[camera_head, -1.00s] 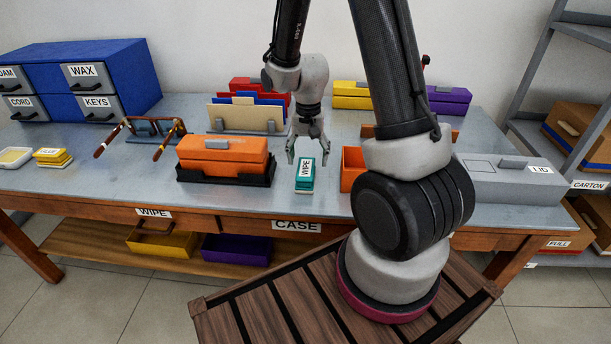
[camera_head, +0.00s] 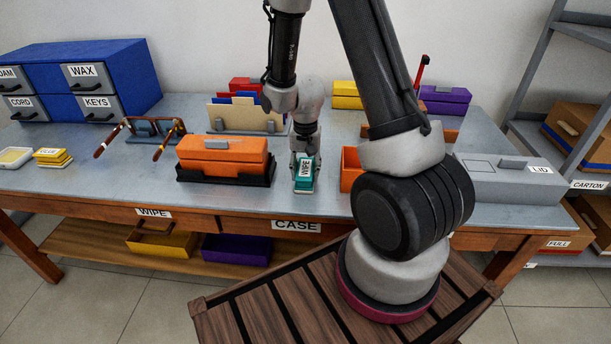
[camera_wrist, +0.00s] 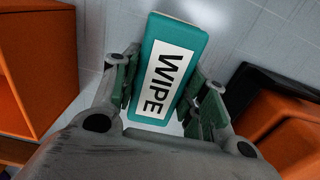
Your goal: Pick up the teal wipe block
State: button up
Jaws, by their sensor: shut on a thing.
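The teal wipe block (camera_head: 304,186) has a white label reading WIPE on its top. It is at the table's front middle, between the orange case and the open orange box. My gripper (camera_head: 304,170) is shut on the block from above. It also shows in the wrist view (camera_wrist: 160,100). Whether the block touches the table is hard to tell.
The orange case (camera_head: 222,150) in its black tray (camera_head: 225,180) stands close on the left. The open orange box (camera_head: 347,172) is close on the right. Eyeglass frames (camera_head: 140,128) rest further left. A card rack (camera_head: 245,118) stands behind. A grey LID box (camera_head: 510,180) is far right.

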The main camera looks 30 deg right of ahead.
aim_at(305, 167)
notch_tip(305, 167, up, 10)
dwell(0.6)
